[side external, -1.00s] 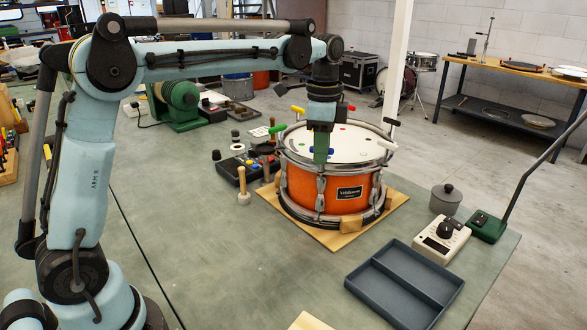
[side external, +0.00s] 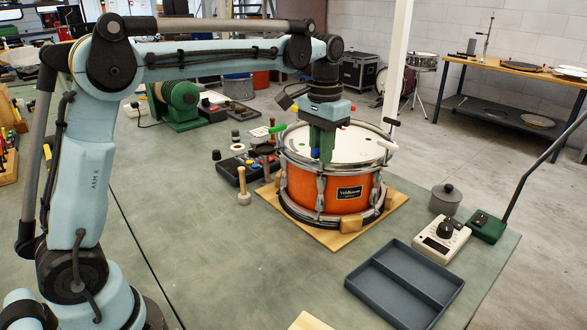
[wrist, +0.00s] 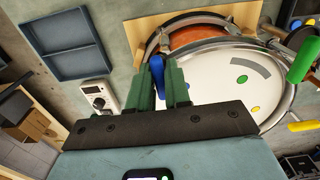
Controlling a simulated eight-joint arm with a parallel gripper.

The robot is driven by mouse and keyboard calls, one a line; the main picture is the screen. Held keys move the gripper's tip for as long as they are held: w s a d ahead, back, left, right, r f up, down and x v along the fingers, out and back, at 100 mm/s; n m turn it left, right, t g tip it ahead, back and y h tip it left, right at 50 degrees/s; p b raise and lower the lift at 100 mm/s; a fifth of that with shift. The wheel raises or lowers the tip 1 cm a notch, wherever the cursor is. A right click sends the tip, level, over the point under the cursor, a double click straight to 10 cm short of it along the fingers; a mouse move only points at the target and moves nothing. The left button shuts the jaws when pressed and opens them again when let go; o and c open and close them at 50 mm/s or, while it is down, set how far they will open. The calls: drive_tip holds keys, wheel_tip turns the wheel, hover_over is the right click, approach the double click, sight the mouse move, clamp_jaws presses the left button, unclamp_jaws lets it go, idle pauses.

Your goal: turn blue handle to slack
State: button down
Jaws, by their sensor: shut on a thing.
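The orange snare drum (side external: 340,196), with a white head (side external: 358,148) and a chrome hoop, stands on a wooden board. The blue handle (side external: 315,153) is at the drum's near rim; in the side view it is mostly covered by my green fingers. In the wrist view the blue handle (wrist: 157,74) stands between the two green fingers, over the hoop's edge. My gripper (side external: 323,156) points down and is shut on the blue handle; its fingers also show in the wrist view (wrist: 166,70).
Other rim handles surround it: green (side external: 277,128), white (side external: 388,144) and black (side external: 392,122). A yellow handle (wrist: 305,125) shows in the wrist view. A wooden mallet (side external: 243,187) stands left of the drum. A divided tray (side external: 403,285) and a white meter (side external: 441,240) lie to the right.

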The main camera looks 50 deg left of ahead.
drive_tip(key=n, duration=0.4)
drive_tip(key=shift+n, duration=0.3)
drive_tip(key=n, duration=0.3)
drive_tip(key=shift+n, duration=0.4)
drive_tip(key=n, duration=1.2)
drive_tip(key=shift+n, duration=0.3)
drive_tip(key=n, duration=0.4)
drive_tip(key=shift+n, duration=0.3)
drive_tip(key=n, duration=0.4)
drive_tip(key=shift+n, duration=2.1)
